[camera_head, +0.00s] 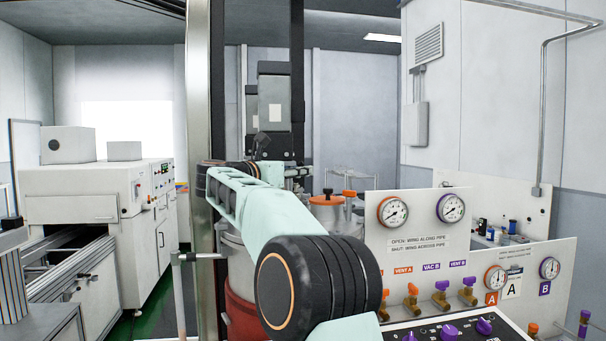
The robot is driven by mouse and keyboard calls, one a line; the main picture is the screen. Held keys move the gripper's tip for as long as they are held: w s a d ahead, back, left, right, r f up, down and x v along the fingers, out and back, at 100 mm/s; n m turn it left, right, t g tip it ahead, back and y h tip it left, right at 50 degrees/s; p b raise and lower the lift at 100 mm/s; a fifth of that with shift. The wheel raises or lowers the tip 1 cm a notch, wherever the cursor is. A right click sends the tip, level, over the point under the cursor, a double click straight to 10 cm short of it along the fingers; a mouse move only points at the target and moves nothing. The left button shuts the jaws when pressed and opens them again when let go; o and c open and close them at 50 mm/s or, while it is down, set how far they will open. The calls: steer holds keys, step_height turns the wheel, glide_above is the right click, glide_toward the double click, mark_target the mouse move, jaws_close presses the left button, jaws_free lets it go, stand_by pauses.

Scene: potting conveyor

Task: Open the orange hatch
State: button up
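An orange round lid (326,201), which looks like the orange hatch, sits on top of a pale vessel (240,265) with a red lower band. It looks shut and lies flat, with a small dark knob on it. A smaller orange cap (349,194) stands just to its right. My arm crosses in front of the vessel and hides much of it. The arm's far end lies up and left of the lid. Small dark parts there seem to be my gripper (297,172), apart from the lid in the picture. Its fingers are too small and dark to read.
A gauge panel (415,205) with orange and purple valves stands right of the vessel. A control box (450,330) with purple knobs is at front right. A tall metal post (200,100) rises left of the vessel. A white machine (95,210) with a conveyor stands far left.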

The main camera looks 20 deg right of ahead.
steer(key=v, duration=0.6)
steer(key=shift+s+a+r, duration=0.1)
steer(key=shift+s, duration=0.05)
